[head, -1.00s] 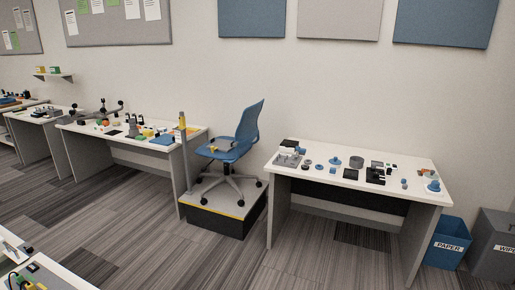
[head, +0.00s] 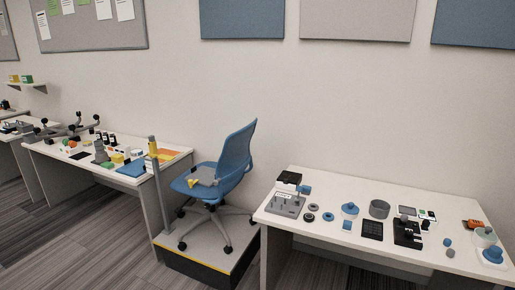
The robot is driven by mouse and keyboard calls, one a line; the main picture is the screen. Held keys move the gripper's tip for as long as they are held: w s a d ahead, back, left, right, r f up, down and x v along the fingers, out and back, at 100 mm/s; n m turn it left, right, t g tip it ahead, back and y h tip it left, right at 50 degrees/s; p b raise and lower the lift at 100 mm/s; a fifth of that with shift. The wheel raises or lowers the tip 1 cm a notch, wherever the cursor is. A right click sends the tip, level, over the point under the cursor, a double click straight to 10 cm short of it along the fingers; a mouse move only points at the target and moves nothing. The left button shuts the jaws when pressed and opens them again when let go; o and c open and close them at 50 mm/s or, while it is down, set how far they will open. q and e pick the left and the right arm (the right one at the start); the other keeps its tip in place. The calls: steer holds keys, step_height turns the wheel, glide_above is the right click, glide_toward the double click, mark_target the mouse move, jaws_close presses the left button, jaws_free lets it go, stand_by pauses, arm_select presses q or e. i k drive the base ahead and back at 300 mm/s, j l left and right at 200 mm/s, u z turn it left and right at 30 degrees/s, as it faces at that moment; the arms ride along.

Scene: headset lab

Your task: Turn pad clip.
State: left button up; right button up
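No part that I can clearly tell as the pad clip shows at this distance. Small parts stand on the right white table (head: 330,236), among them a grey plate with pegs (head: 286,204), blue round pieces (head: 349,210), a grey ring (head: 379,208), a black device (head: 407,231) and an orange-and-black item (head: 472,224). The left table (head: 75,165) also holds many small parts. Neither of my grippers is in view.
A blue office chair (head: 228,170) stands on a low platform (head: 215,250) with a yellow edge, between the two tables. A grey post (head: 162,195) rises beside the left table. Striped floor (head: 70,240) is open at the lower left.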

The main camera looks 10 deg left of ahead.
mark_target(191, 182)
steer(key=i+j+u, duration=0.15)
steer(key=i+j, duration=0.15)
steer(key=i, duration=0.35)
steer(key=i+j+u, duration=0.2)
steer(key=i, duration=0.4)
steer(key=i+j+u, duration=0.15)
steer(key=i, duration=0.55)
steer(key=i+j, duration=0.35)
steer(key=j, duration=0.15)
steer(key=i+j, duration=0.35)
steer(key=j, duration=0.15)
steer(key=i+j, duration=0.35)
steer(key=j, duration=0.15)
steer(key=u, duration=0.05)
